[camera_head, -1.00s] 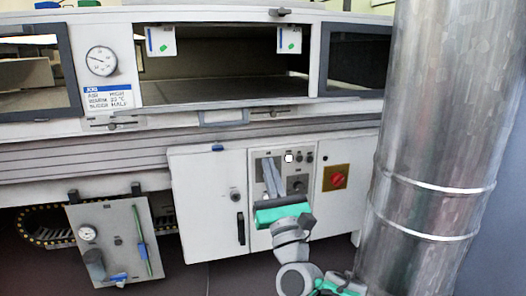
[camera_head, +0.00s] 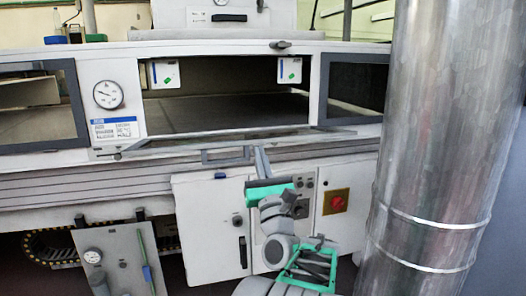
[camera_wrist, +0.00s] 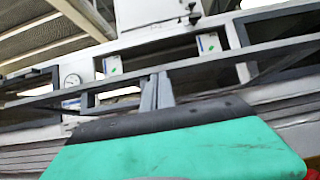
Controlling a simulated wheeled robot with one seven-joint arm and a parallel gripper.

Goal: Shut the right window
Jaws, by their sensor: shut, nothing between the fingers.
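The right window (camera_head: 355,88) is the dark-framed pane right of the tunnel's middle opening; part is hidden behind the metal column. I cannot tell how far it stands open. A long, thin grey frame (camera_head: 330,134) juts out below the middle opening, with a grey handle (camera_head: 226,156) under it. In the wrist view this frame (camera_wrist: 215,62) crosses the picture at a slant. My gripper (camera_head: 261,160) points up in front of the tunnel, near the frame. Its fingers (camera_wrist: 157,92) are together and empty. Whether they touch the frame is unclear.
A large shiny metal column (camera_head: 440,130) stands close on the right. A white cabinet (camera_head: 205,225) with a red switch (camera_head: 336,202) is below the tunnel. A gauge panel (camera_head: 118,262) hangs at lower left. The dark-framed left window (camera_head: 72,100) is opposite.

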